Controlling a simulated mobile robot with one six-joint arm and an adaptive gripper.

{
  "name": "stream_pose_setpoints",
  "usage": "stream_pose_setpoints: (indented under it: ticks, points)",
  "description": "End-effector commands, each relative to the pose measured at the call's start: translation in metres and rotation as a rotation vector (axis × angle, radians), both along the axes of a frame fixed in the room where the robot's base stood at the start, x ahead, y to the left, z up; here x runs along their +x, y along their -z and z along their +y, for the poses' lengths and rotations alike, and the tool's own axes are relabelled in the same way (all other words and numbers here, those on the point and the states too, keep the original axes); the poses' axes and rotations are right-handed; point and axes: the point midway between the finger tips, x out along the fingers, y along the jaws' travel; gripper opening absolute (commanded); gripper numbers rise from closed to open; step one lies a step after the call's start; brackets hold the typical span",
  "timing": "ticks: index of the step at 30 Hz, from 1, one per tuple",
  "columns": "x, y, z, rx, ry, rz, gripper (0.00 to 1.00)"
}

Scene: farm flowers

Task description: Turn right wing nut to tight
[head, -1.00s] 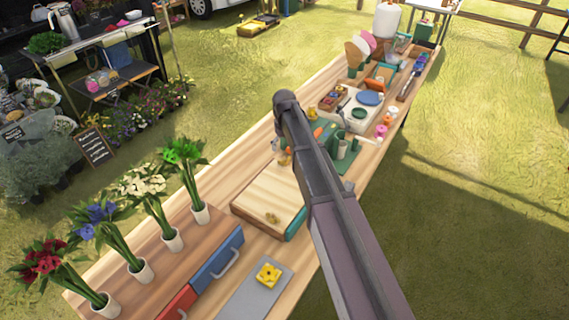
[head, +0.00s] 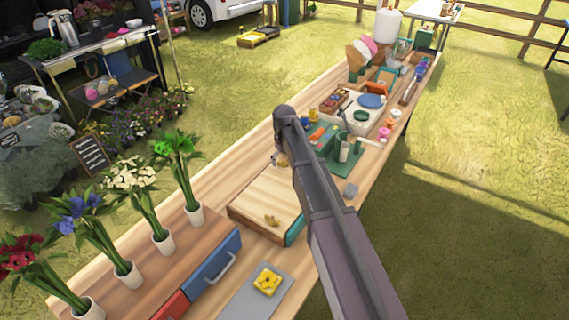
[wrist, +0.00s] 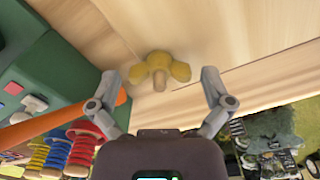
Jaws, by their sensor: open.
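A yellow wing nut (wrist: 158,70) with two rounded wings and a stub toward me stands on pale wood in the wrist view. My gripper (wrist: 165,90) is open, with one finger on each side of the nut. No contact shows. In the head view, one yellow wing nut (head: 272,220) sits near the front end of the pale wooden board (head: 255,198). A small yellowish piece (head: 282,160) shows at the board's far end beside my arm, which mostly hides my gripper there.
In the wrist view, a green block (wrist: 55,60) with buttons, an orange bar (wrist: 60,119) and coloured coils (wrist: 85,145) lie left of the fingers. In the head view, flower vases (head: 163,240) stand at left and a yellow piece (head: 267,281) lies on a grey plate.

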Motion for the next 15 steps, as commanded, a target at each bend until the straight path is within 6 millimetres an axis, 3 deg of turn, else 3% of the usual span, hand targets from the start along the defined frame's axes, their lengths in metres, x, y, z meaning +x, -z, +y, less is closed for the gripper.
stream_pose_setpoints:
  ticks: [11, 15]
  points:
    - [0.0000, 0.0013, 0.0000, 0.000, 0.000, 0.000, 1.00]
    - [0.0000, 0.0013, 0.0000, 0.000, 0.000, 0.000, 0.61]
